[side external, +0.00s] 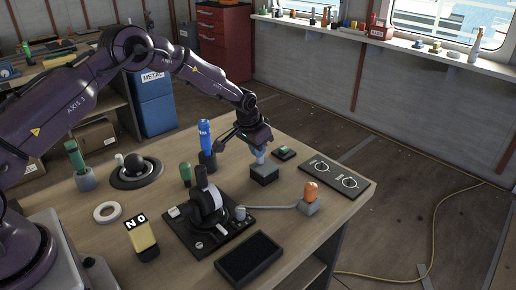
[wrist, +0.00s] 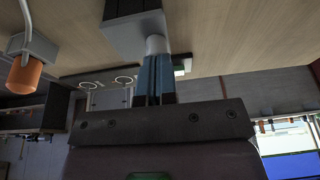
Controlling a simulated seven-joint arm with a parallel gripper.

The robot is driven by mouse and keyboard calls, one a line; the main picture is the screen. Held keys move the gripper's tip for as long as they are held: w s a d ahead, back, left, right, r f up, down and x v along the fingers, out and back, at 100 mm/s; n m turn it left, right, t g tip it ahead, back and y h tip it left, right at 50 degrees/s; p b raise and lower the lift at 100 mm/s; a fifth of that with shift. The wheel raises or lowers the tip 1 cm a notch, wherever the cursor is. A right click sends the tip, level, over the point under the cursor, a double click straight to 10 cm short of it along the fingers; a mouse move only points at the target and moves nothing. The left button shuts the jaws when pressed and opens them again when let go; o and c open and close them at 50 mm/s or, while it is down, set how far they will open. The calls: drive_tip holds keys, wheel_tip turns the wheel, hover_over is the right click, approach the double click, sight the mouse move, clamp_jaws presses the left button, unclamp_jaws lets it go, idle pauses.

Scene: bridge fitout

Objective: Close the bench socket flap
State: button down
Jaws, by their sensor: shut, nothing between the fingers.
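A small dark grey box (side external: 264,174) stands on the bench and looks like the bench socket; I cannot clearly make out its flap. In the wrist view the grey box (wrist: 138,36) has a black part (wrist: 128,8) at the top edge of the picture. A light grey rounded piece (wrist: 155,44) lies between the box and my fingertips. My gripper (side external: 259,157) is just above the box, with its blue fingers (wrist: 154,76) together and empty. The fingertips appear close to the rounded piece; I cannot tell whether they touch it.
A blue bottle-like object (side external: 205,138) stands left of my gripper, and a green-topped block (side external: 284,153) lies behind it. An orange-capped post (side external: 310,192) and a dark panel with two rings (side external: 336,178) are at right. A black lever unit (side external: 207,208) stands in front.

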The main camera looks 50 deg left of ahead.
drive_tip(key=shift+r, duration=1.1)
drive_tip(key=w+v, duration=0.1)
drive_tip(key=v, duration=1.2)
drive_tip(key=s+d+r, duration=0.2)
drive_tip(key=s+r, duration=0.2)
drive_tip(key=s, duration=0.7)
drive_tip(key=s+d+r+t, duration=0.1)
drive_tip(key=s+r, duration=0.3)
drive_tip(key=s, duration=0.8)
drive_tip(key=s+d+r+t, duration=0.1)
drive_tip(key=s+d+r, duration=0.2)
drive_tip(key=s, duration=0.8)
wheel_tip(320, 180, up, 2)
drive_tip(key=shift+s+r, duration=0.15)
drive_tip(key=shift+s, duration=0.05)
drive_tip(key=shift+d, duration=0.1)
